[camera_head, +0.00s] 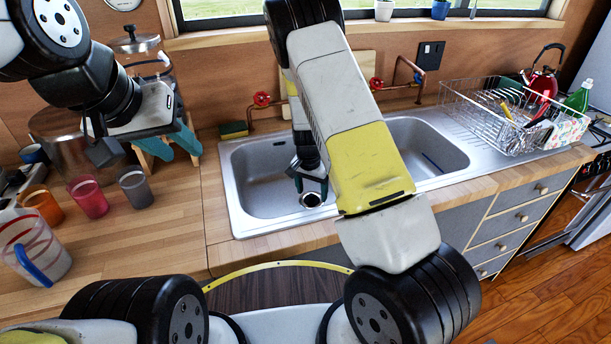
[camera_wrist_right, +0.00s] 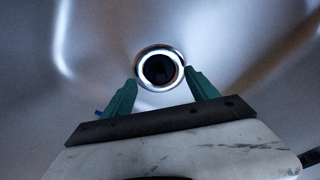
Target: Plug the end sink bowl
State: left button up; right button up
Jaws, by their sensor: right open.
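The double steel sink has a left bowl (camera_head: 250,185) and a right bowl (camera_head: 425,135). A shiny ring with a dark centre (camera_head: 312,199), apparently the drain, lies at the bottom of the left bowl. It also shows in the right wrist view (camera_wrist_right: 160,50), just beyond the fingertips. My right gripper (camera_wrist_right: 160,80) reaches down into the left bowl; its green fingers are apart, one on each side of the ring in that view, with nothing between them. I cannot tell whether they touch it. My left gripper (camera_head: 180,152) is above the left counter, fingers apart and empty. I see no separate plug.
Orange, red and grey cups (camera_head: 135,187) and a striped jug (camera_head: 35,250) stand on the left counter. A sponge (camera_head: 233,130) and copper taps (camera_head: 262,99) are behind the sink. A wire dish rack (camera_head: 480,118) stands at right. My right forearm hides the sink's middle.

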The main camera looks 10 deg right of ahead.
notch_tip(320, 180, up, 6)
jog(key=shift+s+a+r, duration=0.2)
jog(key=shift+s+a, duration=0.1)
jog(key=shift+s, duration=0.1)
notch_tip(320, 180, up, 14)
jog(key=n+t+y, duration=0.1)
jog(key=n+y, duration=0.1)
jog(key=y, duration=0.1)
send_over(310, 203)
jog(key=s, duration=0.5)
jog(key=s+r+n+t, duration=0.1)
jog(key=s+r, duration=0.5)
jog(key=r, duration=0.3)
jog(key=s+d+r+n+t, duration=0.1)
jog(key=s+r, duration=0.3)
jog(key=s, duration=0.4)
jog(key=s+d+r+n+t, duration=0.1)
jog(key=s+r+n, duration=0.2)
jog(key=s, duration=0.4)
jog(key=shift+s+d+r+t, duration=0.35)
jog(key=shift+r+t, duration=0.05)
jog(key=shift+r, duration=0.35)
